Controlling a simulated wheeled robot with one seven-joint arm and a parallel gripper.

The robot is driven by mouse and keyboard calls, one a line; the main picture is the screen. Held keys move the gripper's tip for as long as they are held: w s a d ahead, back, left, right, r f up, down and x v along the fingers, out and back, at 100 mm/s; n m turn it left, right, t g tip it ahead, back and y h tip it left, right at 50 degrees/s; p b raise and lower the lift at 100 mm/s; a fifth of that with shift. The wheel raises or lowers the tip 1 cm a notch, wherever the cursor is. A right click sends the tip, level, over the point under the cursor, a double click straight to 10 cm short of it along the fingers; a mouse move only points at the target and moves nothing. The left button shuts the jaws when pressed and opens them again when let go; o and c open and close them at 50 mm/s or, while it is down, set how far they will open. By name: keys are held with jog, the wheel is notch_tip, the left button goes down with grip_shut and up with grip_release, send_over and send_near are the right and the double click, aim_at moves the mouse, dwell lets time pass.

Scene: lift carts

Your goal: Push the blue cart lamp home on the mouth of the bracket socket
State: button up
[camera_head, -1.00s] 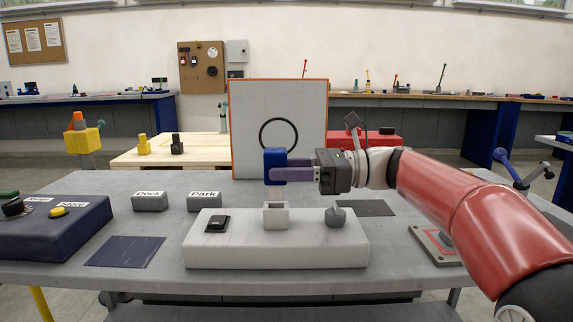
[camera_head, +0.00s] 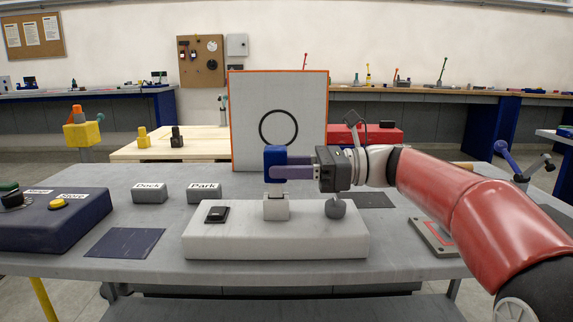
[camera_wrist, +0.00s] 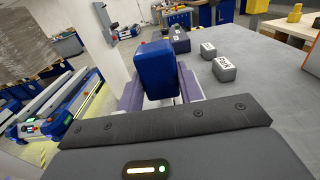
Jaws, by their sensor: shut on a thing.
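The blue cart lamp (camera_head: 275,156) is upright in the head view, with my gripper (camera_head: 278,172) reaching it from the right. The gripper's purple fingers are shut on it; the lamp also shows between them in the wrist view (camera_wrist: 157,68). The pale bracket socket (camera_head: 276,209) stands directly below, on a white base block (camera_head: 275,244). The wrist view hides the socket behind the lamp and gripper.
An upright white panel (camera_head: 300,95) with a black ring stands behind. Dock (camera_head: 150,194) and Park (camera_head: 204,194) blocks stand to the left.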

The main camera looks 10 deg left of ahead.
jog(key=shift+f+b, duration=0.5)
jog(key=shift+f, duration=0.7)
jog(key=o, duration=1.6)
jog(key=shift+d, duration=0.2)
jog(key=shift+p+v, duration=1.15)
jog(key=shift+v, duration=1.2)
jog(key=v, duration=0.8)
jog(key=shift+a, duration=0.1)
